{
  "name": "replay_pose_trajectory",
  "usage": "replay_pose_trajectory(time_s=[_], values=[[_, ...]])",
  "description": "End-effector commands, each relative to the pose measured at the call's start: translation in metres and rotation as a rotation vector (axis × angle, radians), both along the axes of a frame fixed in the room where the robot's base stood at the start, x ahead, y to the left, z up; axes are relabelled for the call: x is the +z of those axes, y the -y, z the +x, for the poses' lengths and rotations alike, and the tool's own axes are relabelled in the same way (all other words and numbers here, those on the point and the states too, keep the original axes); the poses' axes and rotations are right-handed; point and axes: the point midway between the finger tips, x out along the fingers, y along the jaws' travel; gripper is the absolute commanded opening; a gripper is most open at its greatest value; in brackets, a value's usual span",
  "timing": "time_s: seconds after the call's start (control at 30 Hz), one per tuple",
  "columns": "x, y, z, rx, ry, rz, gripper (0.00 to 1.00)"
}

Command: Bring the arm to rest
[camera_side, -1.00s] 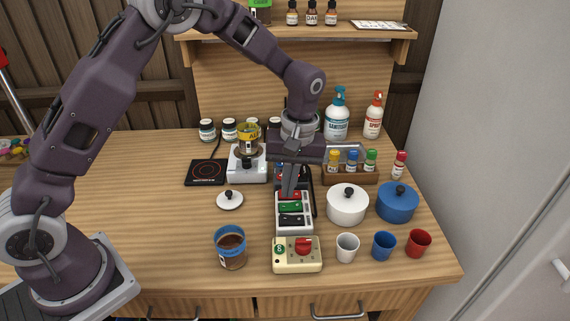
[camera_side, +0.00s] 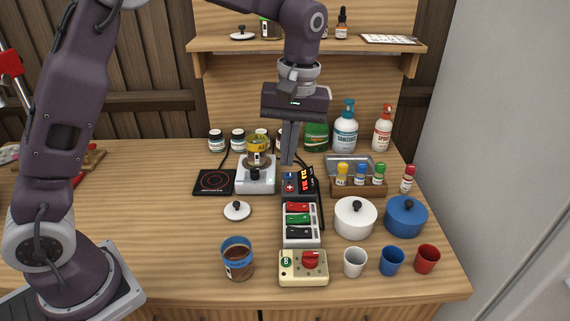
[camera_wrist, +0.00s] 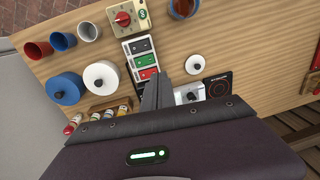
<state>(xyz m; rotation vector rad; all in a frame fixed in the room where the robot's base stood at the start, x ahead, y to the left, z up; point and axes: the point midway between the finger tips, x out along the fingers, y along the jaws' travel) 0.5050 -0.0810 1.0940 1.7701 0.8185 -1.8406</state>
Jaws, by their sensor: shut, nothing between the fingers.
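My gripper (camera_side: 288,160) is shut and empty.
A blue pot (camera_side: 406,216), cups, a brown-filled jar (camera_side: 237,260) and a dial box (camera_side: 303,268) stand around. A shelf (camera_side: 370,45) is behind.

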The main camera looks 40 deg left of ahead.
Motion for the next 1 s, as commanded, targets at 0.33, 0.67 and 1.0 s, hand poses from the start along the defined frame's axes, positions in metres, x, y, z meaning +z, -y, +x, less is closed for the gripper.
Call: replay_pose_trajectory(time_s=[0.33, 0.67, 1.0], values=[[0.093, -0.030, -0.171, -0.506, 0.357, -0.037, 0.00], [0.065, -0.034, -0.248, -0.771, 0.505, 0.089, 0.00], [0.065, -0.034, -0.248, -0.773, 0.503, 0.089, 0.00]])
